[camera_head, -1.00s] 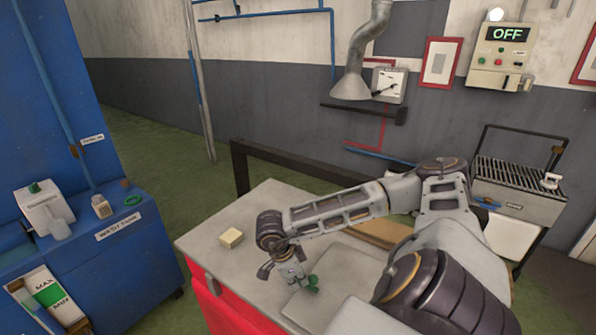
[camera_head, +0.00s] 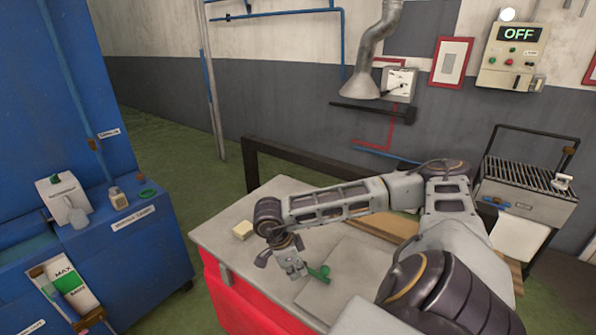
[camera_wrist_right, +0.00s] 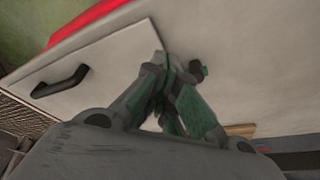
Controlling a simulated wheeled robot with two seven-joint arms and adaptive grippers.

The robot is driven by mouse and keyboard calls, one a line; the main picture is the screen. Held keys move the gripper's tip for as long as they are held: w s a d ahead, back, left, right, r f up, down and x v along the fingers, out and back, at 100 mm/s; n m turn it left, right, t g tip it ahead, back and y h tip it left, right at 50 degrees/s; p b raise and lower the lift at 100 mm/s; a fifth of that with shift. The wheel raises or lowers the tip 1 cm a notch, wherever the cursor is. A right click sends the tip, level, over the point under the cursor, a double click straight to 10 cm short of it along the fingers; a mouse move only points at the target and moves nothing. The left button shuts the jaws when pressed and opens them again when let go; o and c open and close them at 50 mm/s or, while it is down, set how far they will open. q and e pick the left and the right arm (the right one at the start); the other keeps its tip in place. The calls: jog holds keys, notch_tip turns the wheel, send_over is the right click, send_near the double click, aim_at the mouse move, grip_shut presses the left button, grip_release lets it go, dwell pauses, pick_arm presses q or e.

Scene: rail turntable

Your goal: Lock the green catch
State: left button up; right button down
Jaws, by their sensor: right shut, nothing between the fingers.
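The green catch (camera_head: 319,272) is on the grey top of the red-sided bench, at the edge of a flat grey panel (camera_head: 350,265). My right gripper (camera_head: 297,273) is shut and empty, pointing down just left of the catch in the head view. I cannot tell whether it touches the catch. In the wrist view my right gripper's fingers (camera_wrist_right: 166,100) are together near the panel (camera_wrist_right: 110,60) corner. A small dark green piece (camera_wrist_right: 199,70), likely the catch, shows beside the fingers, partly hidden. My left gripper is not in view.
A black handle (camera_wrist_right: 60,80) is on the panel. A blue cabinet (camera_head: 150,250) stands left, with a floor gap between. A dark rail (camera_head: 300,167) runs behind the bench.

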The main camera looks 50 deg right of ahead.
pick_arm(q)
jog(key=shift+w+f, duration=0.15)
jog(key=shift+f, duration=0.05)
pick_arm(e)
jog(key=v, duration=0.8)
jog(key=shift+r, duration=0.3)
